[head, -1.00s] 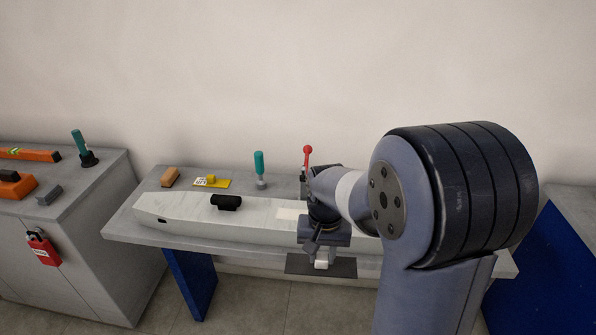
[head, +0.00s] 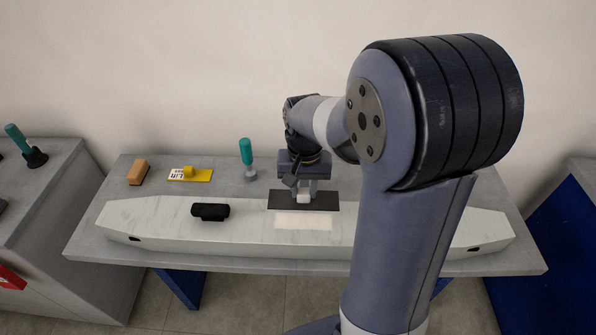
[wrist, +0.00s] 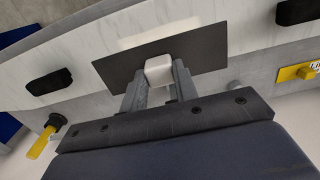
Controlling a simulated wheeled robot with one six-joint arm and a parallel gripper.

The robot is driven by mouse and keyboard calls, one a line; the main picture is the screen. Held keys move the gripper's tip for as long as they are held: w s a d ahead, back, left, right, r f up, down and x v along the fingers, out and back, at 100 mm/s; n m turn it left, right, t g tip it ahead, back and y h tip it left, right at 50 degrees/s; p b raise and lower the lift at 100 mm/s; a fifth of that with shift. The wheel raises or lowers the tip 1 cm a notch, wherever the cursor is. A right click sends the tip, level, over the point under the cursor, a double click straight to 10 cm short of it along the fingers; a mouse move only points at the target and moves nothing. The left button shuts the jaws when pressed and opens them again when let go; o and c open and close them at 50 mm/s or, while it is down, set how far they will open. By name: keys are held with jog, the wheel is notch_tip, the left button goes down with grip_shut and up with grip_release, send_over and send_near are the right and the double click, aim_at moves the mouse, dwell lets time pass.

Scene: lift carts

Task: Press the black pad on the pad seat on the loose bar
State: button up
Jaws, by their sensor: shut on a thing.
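The loose bar (head: 260,235) is a long pale beam lying on the grey table. The pad seat (head: 303,221) is a cream rectangle on its top; part of it shows beyond the pad in the wrist view (wrist: 150,36). The black pad (head: 285,201) is a thin dark plate with a white block on it. My gripper (wrist: 159,82) is shut on this white block. In the head view the pad (wrist: 118,68) sits just behind the seat, over the bar's back edge, roughly level. I cannot tell its exact height above the bar.
A black block (head: 210,211) stands on the bar left of the seat. Behind the bar are a teal-handled tool (head: 247,160), a yellow item with a label (head: 192,174) and an orange-brown block (head: 138,172). My arm hides the bar's right part.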

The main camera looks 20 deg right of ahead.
jog(key=shift+s, duration=0.1)
dwell(0.3)
jog(key=shift+f+b, duration=3)
jog(key=shift+f, duration=1.1)
jog(key=shift+f, duration=0.15)
jog(key=o, duration=1)
jog(key=shift+o, duration=0.2)
notch_tip(320, 180, up, 11)
jog(key=shift+f, duration=0.1)
